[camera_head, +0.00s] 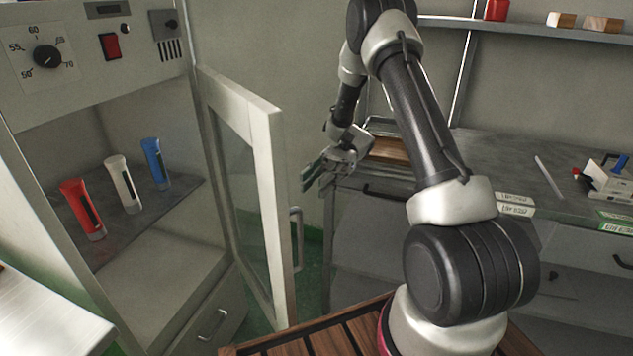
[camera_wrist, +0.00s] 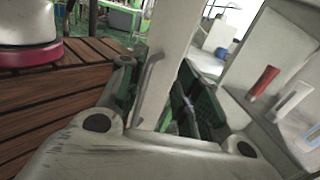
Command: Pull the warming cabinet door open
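The warming cabinet (camera_head: 185,245) stands at the left in the head view. Its white-framed glass door (camera_head: 268,200) stands wide open, swung out to the right, with the inside shelf exposed. The pale door handle (camera_head: 296,240) is on the outer face near the free edge; in the wrist view the handle (camera_wrist: 150,85) shows beside the door's edge (camera_wrist: 172,65). My gripper (camera_head: 312,176) is just right of the door, above the handle in the head view. In the wrist view my gripper (camera_wrist: 163,97) has its green-padded fingers apart, holding nothing. I cannot tell whether it touches the door.
A red tube (camera_head: 82,208), a white tube (camera_head: 123,184) and a blue tube (camera_head: 155,163) stand on the cabinet shelf. A workbench (camera_head: 400,178) lies behind my arm with a tray and tools. A pale table (camera_head: 45,318) is at the lower left.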

